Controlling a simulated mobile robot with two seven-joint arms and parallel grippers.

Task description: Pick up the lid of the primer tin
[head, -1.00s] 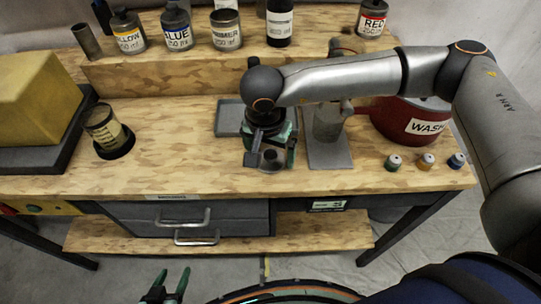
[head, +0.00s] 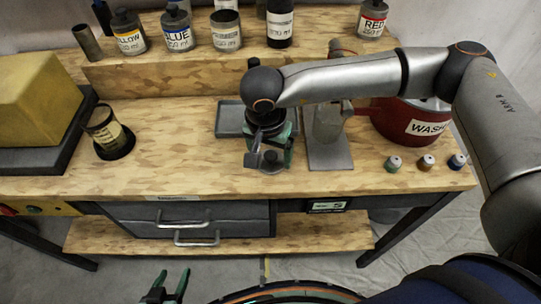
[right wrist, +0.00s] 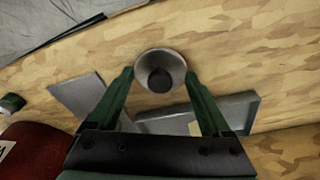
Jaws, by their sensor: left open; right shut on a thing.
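A round grey metal lid (right wrist: 176,62) with a dark knob sits between the fingertips of my right gripper (right wrist: 160,74) in the right wrist view. The gripper is shut on it. In the head view the right gripper (head: 270,160) points down at the front middle of the workbench, with the lid (head: 272,167) low between its fingers. I cannot tell whether the lid touches the bench. An open, dark-mouthed tin (head: 105,131) with a cream label stands at the left; its label is not readable. My left gripper (head: 167,287) is open and empty in front of the bench.
A shallow grey tray (head: 229,122) lies behind the right gripper. A red WASH pot (head: 395,120) and several small capped pots (head: 426,162) are at the right. The bench between tin and tray is clear.

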